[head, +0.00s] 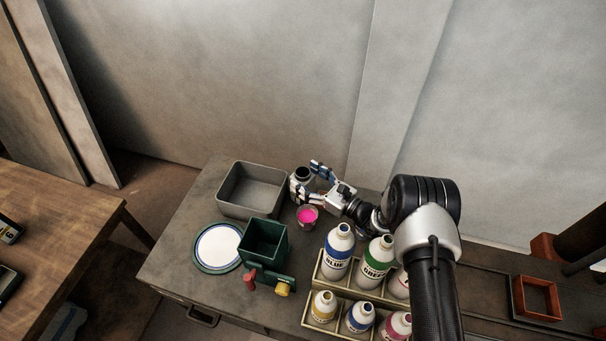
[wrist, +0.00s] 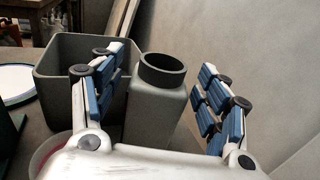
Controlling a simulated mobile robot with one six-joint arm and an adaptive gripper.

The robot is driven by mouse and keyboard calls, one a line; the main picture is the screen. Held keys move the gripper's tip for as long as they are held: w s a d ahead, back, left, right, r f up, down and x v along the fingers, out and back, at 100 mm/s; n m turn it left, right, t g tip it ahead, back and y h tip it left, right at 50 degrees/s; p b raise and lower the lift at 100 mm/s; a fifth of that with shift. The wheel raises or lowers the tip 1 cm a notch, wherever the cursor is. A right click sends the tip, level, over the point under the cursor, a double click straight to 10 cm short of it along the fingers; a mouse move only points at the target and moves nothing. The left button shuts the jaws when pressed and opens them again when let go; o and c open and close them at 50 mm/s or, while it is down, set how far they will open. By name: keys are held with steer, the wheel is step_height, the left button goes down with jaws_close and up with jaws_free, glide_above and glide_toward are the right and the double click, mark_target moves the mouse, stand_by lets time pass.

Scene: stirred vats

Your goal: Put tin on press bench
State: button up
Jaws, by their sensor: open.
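A grey tin-like canister with a dark round mouth (head: 303,173) stands upright on the grey bench (head: 185,245), right of a grey tray. In the wrist view the canister (wrist: 157,105) is between the two blue-padded fingers, with a clear gap on the right side. The left finger overlaps the tray behind it, and the canister's lower part is hidden by my gripper's palm. My gripper (head: 309,178) is open around the canister, and it also shows open in the wrist view (wrist: 158,68). I cannot tell which surface is the press bench.
The grey tray (head: 236,207), a pink-filled cup (head: 307,219), a green box (head: 262,256) and a white round plate (head: 212,247) crowd the left. Racked bottles (head: 337,254) stand at front. A wooden table (head: 60,225) is at far left. The wall is close behind.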

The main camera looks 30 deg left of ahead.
steer(key=d, duration=0.3)
steer(key=d+p, duration=0.1)
steer(key=d, duration=0.1)
steer(key=shift+s+d, duration=0.2)
steer(key=shift+d, duration=0.2)
steer(key=shift+r, duration=0.15)
steer(key=s+d+r+n+g+h, duration=0.2)
steer(key=d+r+n, duration=0.15)
steer(key=r, duration=0.45)
steer(key=s+d+r+n+g+h, duration=0.2)
steer(key=s+d+r+n, duration=0.15)
steer(key=r, duration=0.45)
steer(key=s+d+r+n+g+h, duration=0.1)
steer(key=s+d+r+n+h, duration=0.2)
steer(key=r, duration=0.5)
steer(key=s+d+r+n+t+h, duration=0.2)
steer(key=s+d, duration=0.3)
steer(key=d, duration=0.5)
steer(key=s+d+r+n+t+h, duration=0.3)
steer(key=s+d+n+h, duration=0.1)
steer(key=d, duration=0.6)
steer(key=s+d+r+n+t+h, duration=0.3)
steer(key=s+d+h, duration=0.2)
steer(key=d, duration=0.6)
steer(key=shift+s+r, duration=0.35)
steer(key=shift+s, duration=0.45)
